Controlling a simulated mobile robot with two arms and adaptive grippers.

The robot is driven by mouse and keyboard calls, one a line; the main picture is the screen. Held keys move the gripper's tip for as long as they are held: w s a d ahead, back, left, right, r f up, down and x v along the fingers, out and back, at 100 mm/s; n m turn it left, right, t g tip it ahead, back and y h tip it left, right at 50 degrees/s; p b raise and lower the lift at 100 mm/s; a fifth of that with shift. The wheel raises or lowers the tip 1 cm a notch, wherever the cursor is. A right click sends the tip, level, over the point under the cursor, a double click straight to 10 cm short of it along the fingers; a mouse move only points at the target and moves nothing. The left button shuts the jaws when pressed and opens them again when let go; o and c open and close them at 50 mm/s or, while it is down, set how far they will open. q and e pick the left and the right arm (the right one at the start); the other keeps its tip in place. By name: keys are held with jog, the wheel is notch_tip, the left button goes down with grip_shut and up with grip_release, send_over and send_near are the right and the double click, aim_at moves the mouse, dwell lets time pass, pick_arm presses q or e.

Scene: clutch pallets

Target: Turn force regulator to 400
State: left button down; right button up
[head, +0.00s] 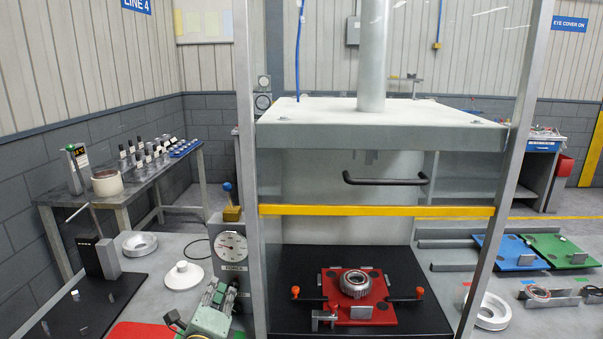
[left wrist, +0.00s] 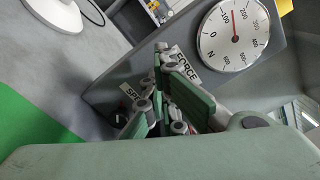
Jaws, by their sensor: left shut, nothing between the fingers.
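The force gauge (head: 231,246) is a white round dial on a grey box left of the press. In the left wrist view the dial (left wrist: 233,38) shows its red needle between 100 and 200. A FORCE label (left wrist: 186,66) sits beside the dial, and a partly covered label (left wrist: 130,91) starts with "SP". My left gripper (head: 219,292) is in front of the box below the dial; its green fingers (left wrist: 172,98) are shut with nothing between them. They cover the panel by the FORCE label, so no force knob can be made out. My right gripper is out of view.
A press frame with a yellow bar (head: 376,211) stands right of the box. A red fixture plate (head: 376,312) holds a bearing ring beneath it. A blue-topped lever (head: 228,189) stands behind the box. A white round part (head: 184,276) lies to the left.

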pick_arm(q)
jog(key=shift+w+d+r+p, duration=0.1)
jog(key=shift+d+r+p, duration=0.3)
jog(key=shift+d, duration=0.2)
dwell(0.3)
jog(key=shift+r, duration=0.1)
jog(key=shift+w+a+r+p, duration=0.1)
jog(key=shift+a+r+p, duration=0.05)
jog(key=shift+p, duration=0.25)
jog(key=s+p, duration=0.1)
jog(key=s, duration=0.5)
jog(key=shift+a, duration=0.3)
